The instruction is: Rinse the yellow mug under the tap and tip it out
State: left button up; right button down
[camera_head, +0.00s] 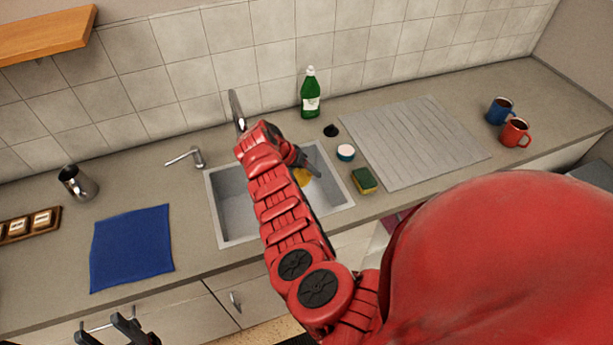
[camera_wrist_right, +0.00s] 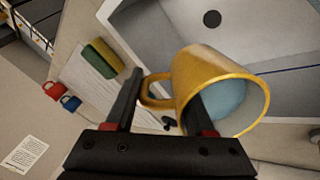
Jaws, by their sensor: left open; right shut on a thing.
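The yellow mug (camera_head: 303,176) is over the right part of the steel sink (camera_head: 232,208), mostly hidden by my right arm. In the right wrist view the mug (camera_wrist_right: 196,80) lies slantwise, its mouth toward the lower right, with a pale blue surface inside. My right gripper (camera_wrist_right: 165,105) is shut on it, with one finger beside the handle and the other at the mouth; the exact grip is unclear. The tap (camera_head: 237,110) stands behind the sink, with a lever (camera_head: 190,157) to its left. I see no water stream. My left gripper (camera_head: 118,328) is open and empty at bottom left.
A green bottle (camera_head: 310,93), a small white tub (camera_head: 346,153) and a sponge (camera_head: 364,180) stand right of the sink by a ribbed drainboard (camera_head: 415,143). Blue (camera_head: 499,110) and red mugs (camera_head: 515,133) are far right. A blue cloth (camera_head: 131,246) and metal jug (camera_head: 77,183) are left.

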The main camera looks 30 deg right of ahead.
notch_tip(320, 180, up, 2)
jog(key=g+h+b, duration=0.1)
jog(key=h+b, duration=0.4)
jog(key=b, duration=0.1)
jog(key=shift+r+b, duration=0.1)
jog(key=shift+b, duration=0.25)
jog(key=r+h+b, duration=0.1)
jog(key=h+b, duration=0.1)
jog(key=b, duration=0.3)
jog(key=a+r+g+h+b, duration=0.1)
jog(key=h+b, duration=0.2)
jog(key=b, duration=0.2)
jog(key=a+r+h+b, duration=0.1)
jog(key=h+b, duration=0.1)
jog(key=b, duration=0.4)
jog(key=shift+w+r+g+h, duration=0.15)
jog(key=shift+r+g+h, duration=0.15)
jog(key=shift+g, duration=0.1)
jog(key=shift+a+r+h+b, duration=0.25)
jog(key=shift+h+b, duration=0.45)
jog(key=shift+b, duration=0.4)
jog(key=shift+w+a+r+h+b, duration=0.1)
jog(key=shift+a+r+h+b, duration=0.05)
jog(key=shift+r+h+b, duration=0.35)
